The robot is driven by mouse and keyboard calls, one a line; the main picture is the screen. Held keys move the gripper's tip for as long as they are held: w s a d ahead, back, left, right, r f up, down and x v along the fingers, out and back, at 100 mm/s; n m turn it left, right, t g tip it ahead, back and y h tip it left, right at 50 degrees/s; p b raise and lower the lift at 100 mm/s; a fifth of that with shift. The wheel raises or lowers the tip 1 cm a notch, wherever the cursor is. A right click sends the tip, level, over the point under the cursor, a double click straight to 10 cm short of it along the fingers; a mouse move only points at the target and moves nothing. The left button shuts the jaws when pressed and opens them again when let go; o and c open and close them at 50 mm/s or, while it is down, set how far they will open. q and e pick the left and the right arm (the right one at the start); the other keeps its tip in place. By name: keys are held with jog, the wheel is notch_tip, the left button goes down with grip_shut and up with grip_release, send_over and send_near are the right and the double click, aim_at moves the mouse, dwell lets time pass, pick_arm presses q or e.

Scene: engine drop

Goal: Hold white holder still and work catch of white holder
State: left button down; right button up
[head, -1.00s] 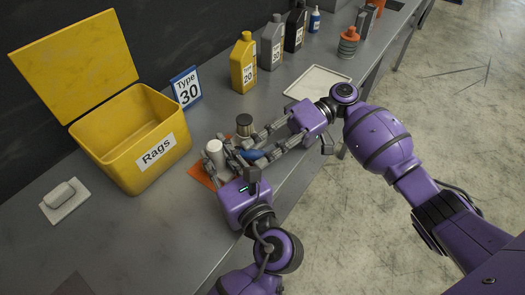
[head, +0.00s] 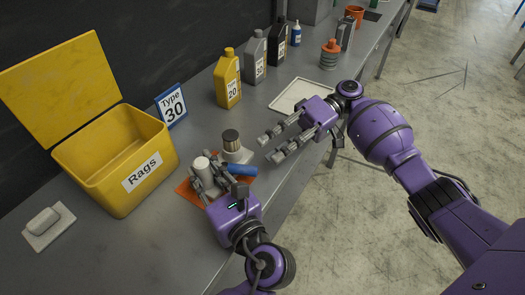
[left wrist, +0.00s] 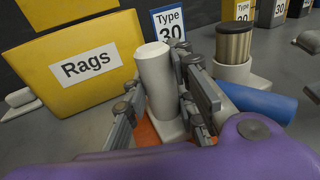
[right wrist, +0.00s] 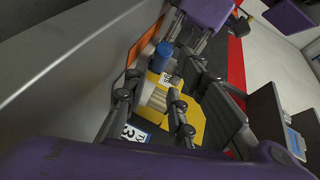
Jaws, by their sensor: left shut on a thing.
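A white cylinder (head: 202,165) stands upright on a white base, over an orange mat (head: 183,187). My left gripper (head: 207,182) has its fingers around it; in the left wrist view the cylinder (left wrist: 154,85) stands between the fingers. Just behind, a white cup-shaped holder (head: 240,154) holds a brass-coloured ribbed cartridge (head: 231,138) upright. I cannot tell whether cup and cylinder are one piece. A blue cylinder (head: 242,170) lies beside the cup. My right gripper (head: 269,150) is open and empty, apart to the right of the cup. No catch can be made out.
A yellow "Rags" bin (head: 115,175) with raised lid stands at the left, with a "Type 30" sign (head: 172,107) behind it. Several bottles, including a yellow one (head: 228,80), line the back. A white tray (head: 300,95) lies beyond my right gripper. The bench front is clear.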

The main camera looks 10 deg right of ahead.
jog(key=shift+v, duration=2.25)
